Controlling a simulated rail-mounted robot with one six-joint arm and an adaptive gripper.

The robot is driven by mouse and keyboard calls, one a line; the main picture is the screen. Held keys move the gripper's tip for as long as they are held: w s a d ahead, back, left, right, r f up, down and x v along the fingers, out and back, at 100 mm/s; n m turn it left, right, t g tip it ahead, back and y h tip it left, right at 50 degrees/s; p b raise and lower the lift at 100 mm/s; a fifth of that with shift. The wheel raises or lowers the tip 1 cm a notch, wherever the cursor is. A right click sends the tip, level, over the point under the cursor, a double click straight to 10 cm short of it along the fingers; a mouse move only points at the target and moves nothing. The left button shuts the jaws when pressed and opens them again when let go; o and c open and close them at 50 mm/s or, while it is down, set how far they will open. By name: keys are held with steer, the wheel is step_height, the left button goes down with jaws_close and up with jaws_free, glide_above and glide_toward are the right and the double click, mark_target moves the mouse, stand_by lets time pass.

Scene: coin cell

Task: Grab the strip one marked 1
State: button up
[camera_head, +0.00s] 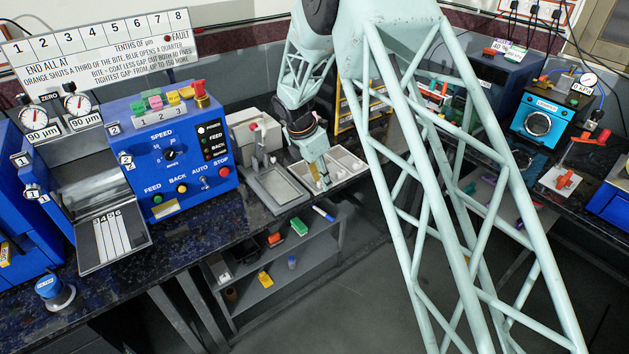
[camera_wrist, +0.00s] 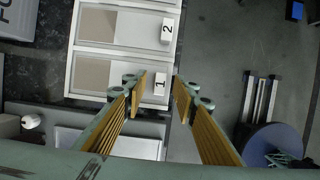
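A white tag marked 1 (camera_wrist: 160,90) shows in the wrist view at the right end of a compartment of a white tray (camera_wrist: 122,50). A tan rectangle (camera_wrist: 92,74) lies at the left of the same compartment. I cannot tell how far the strip reaches beyond its tag. My gripper (camera_wrist: 160,86) is open, with its two ribbed yellow fingers on either side of the tag and nothing held. The height gap between fingers and tag is unclear. In the head view my gripper points down at the white tray (camera_head: 352,160), and the tag is too small to make out.
A second tag marked 2 (camera_wrist: 167,30) is in the adjoining compartment. Left of my gripper in the head view are a grey tray (camera_head: 272,186) and a blue machine (camera_head: 168,150). A shelf with small items (camera_head: 275,270) stands below.

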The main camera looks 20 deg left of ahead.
stand_by(0.5)
steer(key=c, duration=0.8)
steer(key=shift+r, duration=0.2)
steer(key=shift+r+p, duration=0.65)
steer(key=shift+r, duration=1.1)
steer(key=shift+s+d+f, duration=0.1)
steer(key=shift+s+d, duration=0.2)
steer(key=shift+s, duration=0.3)
steer(key=s+d, duration=0.2)
steer(key=s, duration=0.2)
steer(key=s+d+r+p, duration=0.1)
steer(key=s+d, duration=0.1)
steer(key=s, duration=0.2)
steer(key=s+d, duration=0.2)
steer(key=s, duration=0.3)
steer(key=shift+s+d+r, duration=0.1)
steer(key=shift+d+r, duration=0.05)
